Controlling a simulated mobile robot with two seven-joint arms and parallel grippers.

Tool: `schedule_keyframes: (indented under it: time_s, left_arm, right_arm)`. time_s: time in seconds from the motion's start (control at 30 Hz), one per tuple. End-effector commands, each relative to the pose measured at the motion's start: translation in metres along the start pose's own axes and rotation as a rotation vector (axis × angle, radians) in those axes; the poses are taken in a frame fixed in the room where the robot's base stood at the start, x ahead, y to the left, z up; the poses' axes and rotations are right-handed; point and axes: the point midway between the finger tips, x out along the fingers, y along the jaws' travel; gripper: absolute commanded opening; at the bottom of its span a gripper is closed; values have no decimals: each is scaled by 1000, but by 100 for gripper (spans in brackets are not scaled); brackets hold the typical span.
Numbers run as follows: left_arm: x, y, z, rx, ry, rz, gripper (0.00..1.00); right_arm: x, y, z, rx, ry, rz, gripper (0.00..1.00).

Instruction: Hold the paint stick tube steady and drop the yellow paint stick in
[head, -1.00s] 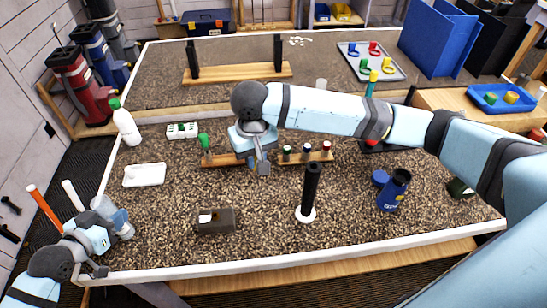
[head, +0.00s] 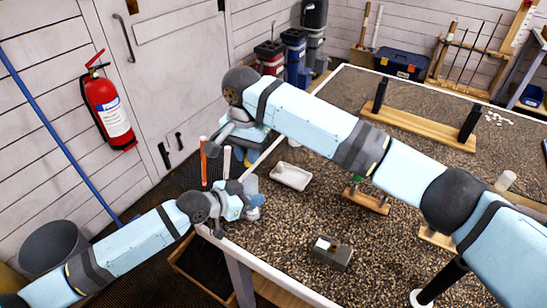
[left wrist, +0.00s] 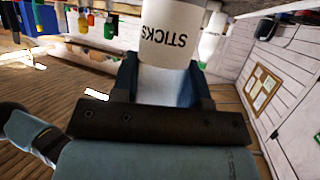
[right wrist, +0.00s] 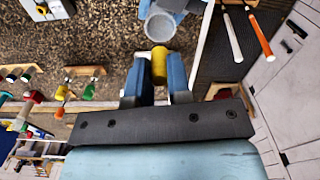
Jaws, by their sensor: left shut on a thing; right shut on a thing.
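My left gripper (head: 246,205) is shut on the white paint stick tube (left wrist: 172,62) at the table's near left corner. In the left wrist view the tube carries the word STICKS and sits between the blue fingers. My right gripper (head: 245,145) is just behind and above the left one. In the right wrist view it is shut on the yellow paint stick (right wrist: 159,64). The tube's round opening (right wrist: 160,27) shows just beyond the stick's far end in that view. I cannot tell whether the stick overlaps the opening.
An orange shaft (head: 203,163) and a white shaft (head: 227,160) stand close by at the table's left edge. A white tray (head: 291,176) and a dark box (head: 331,253) lie on the speckled tabletop. A fire extinguisher (head: 107,105) hangs on the wall.

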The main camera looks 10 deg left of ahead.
Motion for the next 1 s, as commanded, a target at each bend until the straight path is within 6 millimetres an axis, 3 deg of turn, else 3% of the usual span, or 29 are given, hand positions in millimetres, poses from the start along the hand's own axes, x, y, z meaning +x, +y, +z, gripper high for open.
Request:
schedule_keyframes:
  time_s: [0.43,1.0]
  left_arm:
    - [0,0,0,0,0,0,18]
    - [0,0,0,0,1,0,18]
  right_arm:
    - [1,-1,1,0,0,-1,0]
    - [50,-1,1,0,-2,0,0]
